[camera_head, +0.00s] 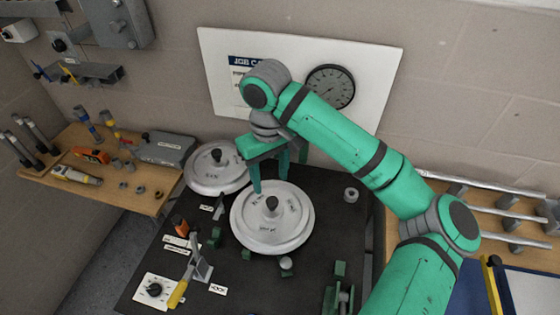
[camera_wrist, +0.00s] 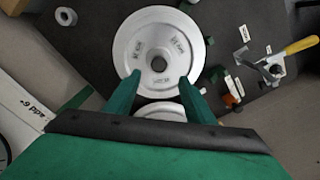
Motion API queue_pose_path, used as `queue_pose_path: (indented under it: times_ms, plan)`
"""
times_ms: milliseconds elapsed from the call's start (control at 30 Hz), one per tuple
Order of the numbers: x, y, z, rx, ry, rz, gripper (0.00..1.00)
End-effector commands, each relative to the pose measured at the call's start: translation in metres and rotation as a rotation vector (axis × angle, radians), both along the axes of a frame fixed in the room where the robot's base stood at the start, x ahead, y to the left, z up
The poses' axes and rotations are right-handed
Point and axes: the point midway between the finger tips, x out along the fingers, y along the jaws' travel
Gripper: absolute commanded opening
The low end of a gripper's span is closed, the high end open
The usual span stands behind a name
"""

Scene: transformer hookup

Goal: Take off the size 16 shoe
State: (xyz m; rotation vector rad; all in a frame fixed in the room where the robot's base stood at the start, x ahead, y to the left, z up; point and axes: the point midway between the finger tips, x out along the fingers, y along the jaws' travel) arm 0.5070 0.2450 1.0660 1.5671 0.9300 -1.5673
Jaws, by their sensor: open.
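Two pale grey round shoes are on the black bench. The nearer shoe (camera_head: 290,228) has a dark knob (camera_head: 272,204) at its centre; it also shows in the wrist view (camera_wrist: 135,60). The other shoe (camera_head: 205,180) is at the back left, with its own dark knob. In the wrist view it is mostly hidden behind my gripper (camera_wrist: 159,110). The size marks are too small to read, so I cannot tell which is size 16. My gripper (camera_head: 270,183) is open and empty, pointing down above the back part of the nearer shoe, apart from its knob.
A small grey ring (camera_head: 351,194) lies to the right. A wooden side table (camera_head: 140,200) with tools is at left, and a rack of pipes (camera_head: 490,185) at right.

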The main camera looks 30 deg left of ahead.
Motion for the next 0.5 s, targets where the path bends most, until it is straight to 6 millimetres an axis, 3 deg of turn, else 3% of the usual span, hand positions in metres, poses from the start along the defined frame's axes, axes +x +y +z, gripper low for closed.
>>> queue_pose_path:
  times_ms: [167,500]
  plan:
    - [0.000,-0.001,-0.012,-0.002,0.001,-0.001,0.49]
    - [-0.002,0.002,-0.066,-0.002,0.002,0.005,0.49]
